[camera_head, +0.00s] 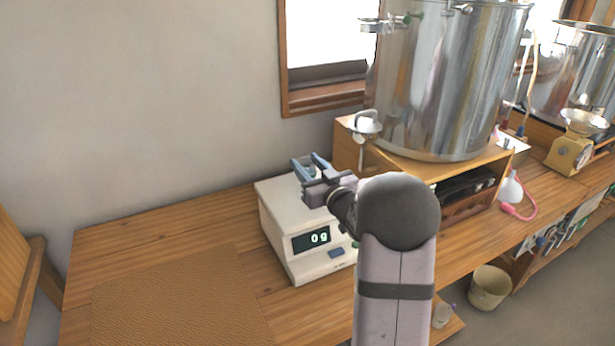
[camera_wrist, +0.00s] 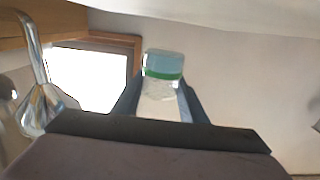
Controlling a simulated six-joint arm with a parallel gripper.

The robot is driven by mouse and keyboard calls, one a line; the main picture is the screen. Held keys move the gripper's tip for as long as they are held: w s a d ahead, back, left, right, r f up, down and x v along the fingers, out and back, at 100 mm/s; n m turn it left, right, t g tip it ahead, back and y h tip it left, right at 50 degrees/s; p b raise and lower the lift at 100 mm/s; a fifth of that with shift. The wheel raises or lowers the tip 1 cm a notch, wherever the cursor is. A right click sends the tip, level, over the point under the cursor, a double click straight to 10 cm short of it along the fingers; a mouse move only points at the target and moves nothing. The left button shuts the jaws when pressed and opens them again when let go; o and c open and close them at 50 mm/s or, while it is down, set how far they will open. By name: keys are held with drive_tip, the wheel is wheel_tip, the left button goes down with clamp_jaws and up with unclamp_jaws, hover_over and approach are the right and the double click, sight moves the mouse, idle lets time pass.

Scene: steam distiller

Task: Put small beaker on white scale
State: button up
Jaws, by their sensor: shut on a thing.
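The white scale (camera_head: 279,233) stands on the wooden table, and its display (camera_head: 319,238) reads 0 g. My gripper (camera_head: 311,165) is over the top of the scale, with its two blue-grey fingers pointing toward the back wall. In the wrist view the small beaker (camera_wrist: 163,66), clear with a green band, sits between the fingertips, and my gripper is shut on it. In the head view the beaker is too small and too covered by the fingers to make out. I cannot see the gap between the beaker and the scale's top.
A large steel pot (camera_head: 445,85) stands on a wooden stand (camera_head: 347,150) just right of the scale, with a metal tap (camera_head: 366,124) on its near side. A brown woven mat (camera_head: 180,305) lies to the left. The table behind the mat is clear.

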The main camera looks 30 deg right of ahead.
drive_tip(key=shift+f, duration=0.1)
drive_tip(key=shift+f, duration=1.75)
drive_tip(key=shift+f, duration=0.15)
drive_tip(key=o, duration=1.2)
